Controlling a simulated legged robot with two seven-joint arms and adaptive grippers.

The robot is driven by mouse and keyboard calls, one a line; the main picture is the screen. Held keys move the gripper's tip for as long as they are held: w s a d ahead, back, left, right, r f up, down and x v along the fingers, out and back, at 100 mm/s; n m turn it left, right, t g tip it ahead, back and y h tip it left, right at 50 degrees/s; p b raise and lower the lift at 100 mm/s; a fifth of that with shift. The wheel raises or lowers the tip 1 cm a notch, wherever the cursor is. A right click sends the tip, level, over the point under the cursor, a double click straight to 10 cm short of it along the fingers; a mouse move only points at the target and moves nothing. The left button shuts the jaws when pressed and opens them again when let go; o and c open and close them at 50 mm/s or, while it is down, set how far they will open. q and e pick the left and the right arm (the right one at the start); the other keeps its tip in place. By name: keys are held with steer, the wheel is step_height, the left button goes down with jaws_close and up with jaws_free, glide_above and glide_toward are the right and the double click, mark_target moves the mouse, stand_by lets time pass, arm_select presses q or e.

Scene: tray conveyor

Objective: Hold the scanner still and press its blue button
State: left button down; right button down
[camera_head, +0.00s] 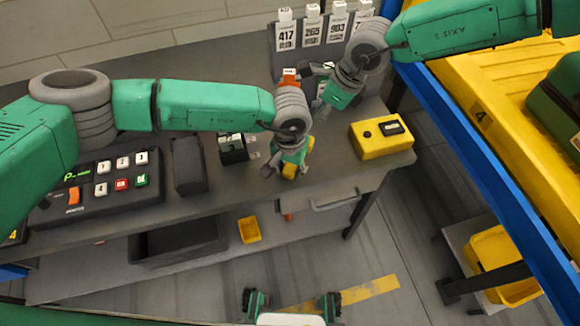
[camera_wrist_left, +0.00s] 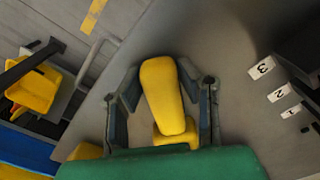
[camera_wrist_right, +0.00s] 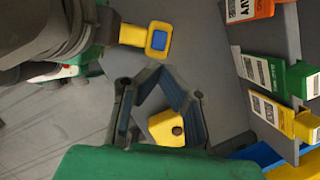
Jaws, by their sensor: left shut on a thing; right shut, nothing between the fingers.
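The yellow scanner (camera_head: 290,171) is in my left gripper (camera_head: 296,160), above the front part of the grey table. In the left wrist view the scanner (camera_wrist_left: 162,90) sits between both fingers of my left gripper (camera_wrist_left: 160,78). In the right wrist view the scanner (camera_wrist_right: 132,34) shows a blue square (camera_wrist_right: 159,41) in a yellow frame at its end. My right gripper (camera_head: 322,108) is shut and empty, behind the left one in the head view. In the right wrist view its fingertips (camera_wrist_right: 153,74) point toward the scanner, a little apart from the blue square.
A yellow box (camera_head: 382,135) with a black button stands at the table's right end. Numbered label holders (camera_head: 312,35) line the back. A keypad panel (camera_head: 100,185) is at left. A blue-edged yellow conveyor (camera_head: 480,80) runs along the right. A small yellow bin (camera_head: 249,229) sits below.

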steer(key=shift+w, duration=0.1)
steer(key=w+r+n+t, duration=0.2)
steer(key=w+n+t, duration=0.35)
steer(key=n, duration=0.45)
steer(key=s+a+n+y, duration=0.1)
steer(key=n, duration=0.3)
steer(key=s+a+n+g+y, duration=0.1)
steer(key=s+n, duration=0.1)
steer(key=n, duration=0.3)
steer(key=s+a+n+y, duration=0.1)
steer(key=n, duration=0.3)
steer(key=shift+s+a+n+g+y, duration=0.15)
steer(key=shift+s+n+g+y, duration=0.1)
steer(key=shift+s+n+y, duration=0.05)
steer(key=shift+f, duration=4.35)
